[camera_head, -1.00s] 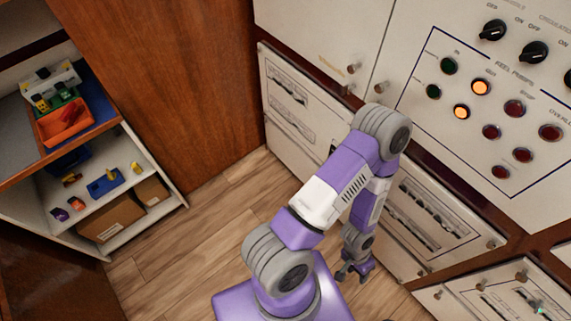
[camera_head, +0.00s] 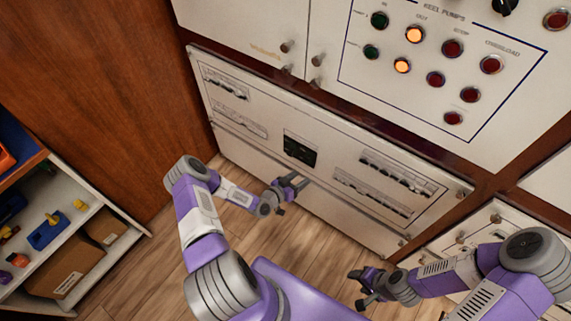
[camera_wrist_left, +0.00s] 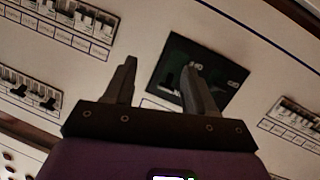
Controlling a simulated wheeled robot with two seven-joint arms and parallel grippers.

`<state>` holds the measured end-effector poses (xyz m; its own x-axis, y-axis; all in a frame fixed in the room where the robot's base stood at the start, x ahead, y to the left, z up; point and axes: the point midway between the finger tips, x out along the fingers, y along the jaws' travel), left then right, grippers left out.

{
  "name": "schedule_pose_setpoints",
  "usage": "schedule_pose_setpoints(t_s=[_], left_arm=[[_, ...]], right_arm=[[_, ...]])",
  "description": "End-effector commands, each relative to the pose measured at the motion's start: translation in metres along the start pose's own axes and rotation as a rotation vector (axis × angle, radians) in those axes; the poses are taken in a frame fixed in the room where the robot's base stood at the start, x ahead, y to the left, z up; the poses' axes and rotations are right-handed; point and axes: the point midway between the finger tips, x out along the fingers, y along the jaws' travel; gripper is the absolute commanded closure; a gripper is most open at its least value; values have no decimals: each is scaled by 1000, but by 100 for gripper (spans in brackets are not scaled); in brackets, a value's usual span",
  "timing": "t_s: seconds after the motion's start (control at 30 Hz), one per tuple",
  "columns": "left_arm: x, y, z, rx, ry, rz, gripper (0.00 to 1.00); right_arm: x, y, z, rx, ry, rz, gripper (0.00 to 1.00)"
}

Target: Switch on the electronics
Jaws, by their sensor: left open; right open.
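A white breaker panel (camera_head: 262,120) with several rows of small switches fills the lower cabinet front in the head view. A dark inset (camera_head: 300,150) with a green part sits in its middle; it also shows in the left wrist view (camera_wrist_left: 178,62), partly behind a finger. Breaker rows lie left (camera_head: 226,84) and right (camera_head: 396,176) of it. My left gripper (camera_head: 290,188) is open and empty in front of the panel, just below the dark inset. Its fingers (camera_wrist_left: 158,85) point at the panel in the wrist view. My right gripper (camera_head: 362,288) is open and empty, low over the floor.
Above is a control panel (camera_head: 470,90) with lit orange and unlit red and green lamps. A shelf (camera_head: 125,240) with boxes and small items stands at the left. Another breaker panel (camera_head: 480,225) is at the lower right. Wood floor lies between.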

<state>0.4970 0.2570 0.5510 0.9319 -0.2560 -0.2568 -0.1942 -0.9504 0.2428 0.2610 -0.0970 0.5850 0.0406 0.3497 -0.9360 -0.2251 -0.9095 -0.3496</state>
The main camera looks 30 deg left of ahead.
Motion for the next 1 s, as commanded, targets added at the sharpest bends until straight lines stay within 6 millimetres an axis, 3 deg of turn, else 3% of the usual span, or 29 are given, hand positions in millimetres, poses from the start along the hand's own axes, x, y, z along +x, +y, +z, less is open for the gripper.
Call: schedule_pose_setpoints(t_s=[0.03,0.1,0.27,0.37,0.8,1.0], left_arm=[[-5,-30,4,45,78,-47,45],[-14,-56,1,112,164,-90,45],[-30,-88,-3,208,266,-147,45],[-28,-94,-5,228,286,-157,45],[30,-101,-23,229,284,-155,45],[38,-102,-26,227,281,-155,45]], right_arm=[[8,3,0,0,0,0,45],[13,5,-1,0,0,0,45],[17,6,-1,0,0,0,45],[19,7,-1,0,1,0,45],[36,14,-2,0,0,0,45],[38,14,-2,0,0,0,45]])
